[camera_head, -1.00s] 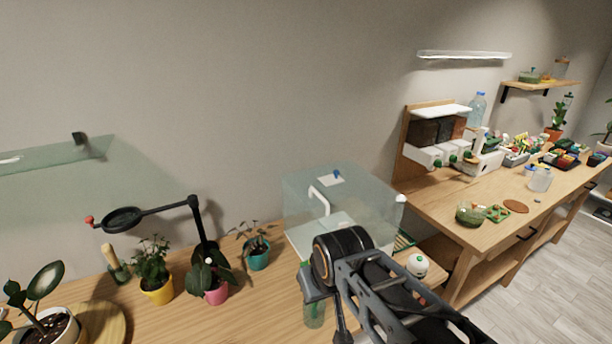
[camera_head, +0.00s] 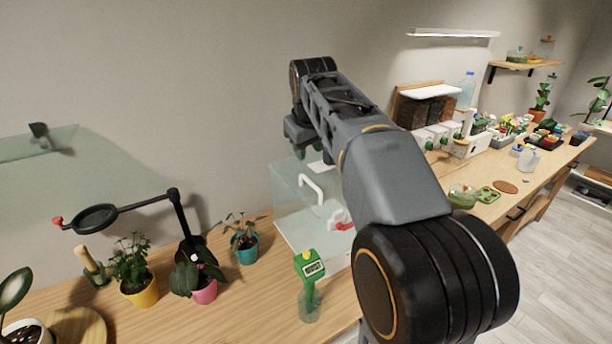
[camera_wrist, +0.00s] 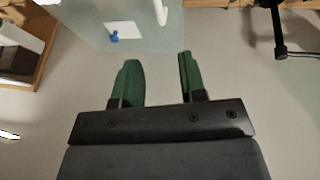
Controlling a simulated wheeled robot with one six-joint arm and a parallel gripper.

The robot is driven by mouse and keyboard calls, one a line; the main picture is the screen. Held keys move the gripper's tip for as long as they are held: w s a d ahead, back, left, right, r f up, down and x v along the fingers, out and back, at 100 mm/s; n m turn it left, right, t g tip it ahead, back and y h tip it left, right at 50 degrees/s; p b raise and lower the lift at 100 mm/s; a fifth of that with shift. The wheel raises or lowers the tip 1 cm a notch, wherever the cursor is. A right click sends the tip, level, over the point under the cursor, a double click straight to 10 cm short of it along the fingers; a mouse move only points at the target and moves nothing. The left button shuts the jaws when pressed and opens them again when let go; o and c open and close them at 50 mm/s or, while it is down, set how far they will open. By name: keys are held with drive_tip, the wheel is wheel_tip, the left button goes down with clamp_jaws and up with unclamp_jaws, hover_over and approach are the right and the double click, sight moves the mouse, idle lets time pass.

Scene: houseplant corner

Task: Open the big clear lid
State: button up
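The big clear lid (camera_head: 287,190) belongs to a see-through box on the wooden table, with a white bent handle (camera_head: 312,184) on its side facing me. It looks shut. In the wrist view the clear panel (camera_wrist: 80,22) is at the top, with a blue knob (camera_wrist: 114,36) on a white patch and part of the white handle (camera_wrist: 161,12). My gripper (camera_wrist: 158,58) has its green fingers apart with nothing between them. In the head view my gripper (camera_head: 300,133) is above and behind the box, partly hidden by my arm. I see no contact with the lid.
A bottle with a green "BOOST" tag (camera_head: 310,285) stands before the box. Left are a teal pot (camera_head: 245,250), a pink pot (camera_head: 204,291), a yellow pot (camera_head: 141,293) and a black magnifier arm (camera_head: 140,210). A red item (camera_head: 340,222) shows by the box.

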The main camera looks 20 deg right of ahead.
sight(306, 178)
drive_tip(key=x, duration=1.1)
drive_tip(key=shift+f+p, duration=0.3)
drive_tip(key=shift+c, duration=0.3)
clamp_jaws()
